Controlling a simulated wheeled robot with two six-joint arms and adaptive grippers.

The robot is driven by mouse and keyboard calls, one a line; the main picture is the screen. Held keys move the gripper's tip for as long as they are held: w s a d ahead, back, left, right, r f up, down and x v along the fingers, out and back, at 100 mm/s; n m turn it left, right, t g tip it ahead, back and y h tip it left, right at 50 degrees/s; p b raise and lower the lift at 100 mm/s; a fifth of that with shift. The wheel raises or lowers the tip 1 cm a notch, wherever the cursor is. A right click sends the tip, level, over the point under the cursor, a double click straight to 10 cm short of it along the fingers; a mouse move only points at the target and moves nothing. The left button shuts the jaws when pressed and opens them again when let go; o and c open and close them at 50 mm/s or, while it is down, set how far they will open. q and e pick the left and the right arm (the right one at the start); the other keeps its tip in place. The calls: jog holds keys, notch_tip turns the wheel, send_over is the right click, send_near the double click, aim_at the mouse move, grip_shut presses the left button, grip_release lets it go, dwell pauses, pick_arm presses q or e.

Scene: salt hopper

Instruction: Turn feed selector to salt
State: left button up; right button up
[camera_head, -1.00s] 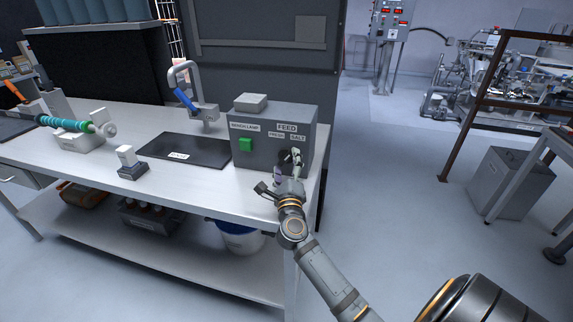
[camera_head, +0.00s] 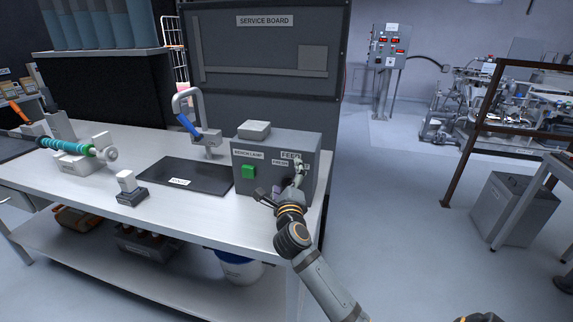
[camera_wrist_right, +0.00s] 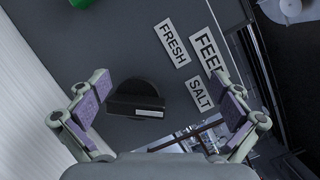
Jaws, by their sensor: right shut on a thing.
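The feed box (camera_head: 262,172) is a grey box at the right end of the bench, with FEED, FRESH and SALT labels on its front. The feed selector (camera_wrist_right: 135,95) is a black knob with a white-marked bar, seen in the right wrist view. The bar's white mark points right, toward the SALT label (camera_wrist_right: 199,93) side rather than FRESH (camera_wrist_right: 171,43). Finger contact is hard to see. My left gripper is out of view.
A green button (camera_head: 248,172) sits on the box's left front.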

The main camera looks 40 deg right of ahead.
jog(key=shift+s+a+r, duration=0.1)
jog(key=shift+s+r, duration=0.05)
jog(key=shift+r, duration=0.6)
jog(key=shift+s+a+f, duration=0.25)
jog(key=shift+f, duration=0.1)
jog(key=shift+s+a+f+p, duration=0.15)
jog(key=shift+s+a+f, duration=0.1)
jog(key=shift+s, duration=0.4)
jog(key=shift+s+a+f+p, duration=0.15)
jog(key=shift+s+a+f, duration=0.1)
jog(key=shift+s, duration=0.35)
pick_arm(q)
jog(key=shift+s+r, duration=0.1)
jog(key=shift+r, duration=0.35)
pick_arm(e)
jog(key=v, duration=0.9)
jog(key=shift+s+f, duration=0.25)
jog(key=shift+d, duration=0.15)
